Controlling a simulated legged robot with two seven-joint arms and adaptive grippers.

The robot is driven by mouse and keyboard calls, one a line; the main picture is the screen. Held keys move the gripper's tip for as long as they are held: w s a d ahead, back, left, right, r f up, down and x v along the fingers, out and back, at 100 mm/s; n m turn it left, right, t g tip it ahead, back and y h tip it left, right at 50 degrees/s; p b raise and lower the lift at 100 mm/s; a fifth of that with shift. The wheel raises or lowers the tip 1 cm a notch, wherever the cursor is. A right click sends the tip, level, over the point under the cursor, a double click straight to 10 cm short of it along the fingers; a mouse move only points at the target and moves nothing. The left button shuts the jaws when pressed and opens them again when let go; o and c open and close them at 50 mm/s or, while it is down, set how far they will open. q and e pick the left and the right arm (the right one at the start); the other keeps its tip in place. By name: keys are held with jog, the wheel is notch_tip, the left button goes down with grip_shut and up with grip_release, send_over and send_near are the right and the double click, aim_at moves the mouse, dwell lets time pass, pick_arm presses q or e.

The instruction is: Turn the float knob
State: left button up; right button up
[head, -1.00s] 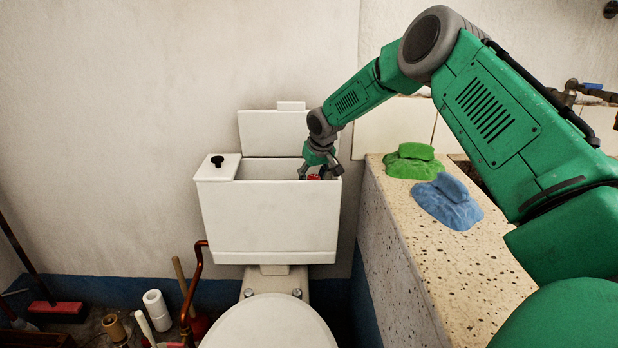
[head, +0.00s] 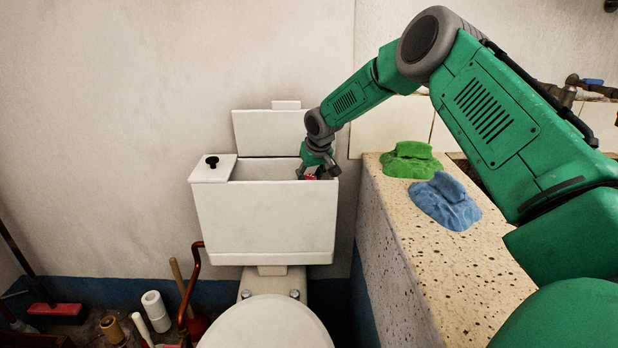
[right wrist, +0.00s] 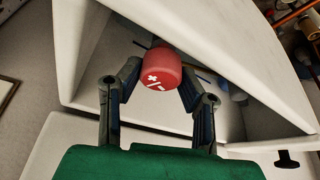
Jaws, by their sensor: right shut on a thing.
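The float knob (right wrist: 160,70) is red with white plus and minus marks on its top. It sits inside the open white cistern (head: 264,222), and in the head view only a bit of its red shows. My right gripper (right wrist: 160,88) reaches down into the cistern's right end and is shut on the knob, one finger on each side. The knob's top faces the right wrist camera. My left gripper is not in view.
The raised lid part (head: 272,132) stands behind the cistern. A black button (head: 212,162) sits on its left cover. A stone ledge (head: 400,240) with green (head: 410,160) and blue (head: 446,202) lumps is to the right. The toilet lid (head: 265,325) is below.

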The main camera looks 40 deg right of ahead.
jog(key=shift+s+a+f, duration=0.15)
jog(key=shift+f, duration=0.15)
dwell(0.5)
jog(key=o, duration=1.2)
jog(key=shift+c, duration=0.2)
jog(key=shift+r, duration=0.15)
jog(key=shift+r, duration=0.45)
jog(key=v, duration=1.1)
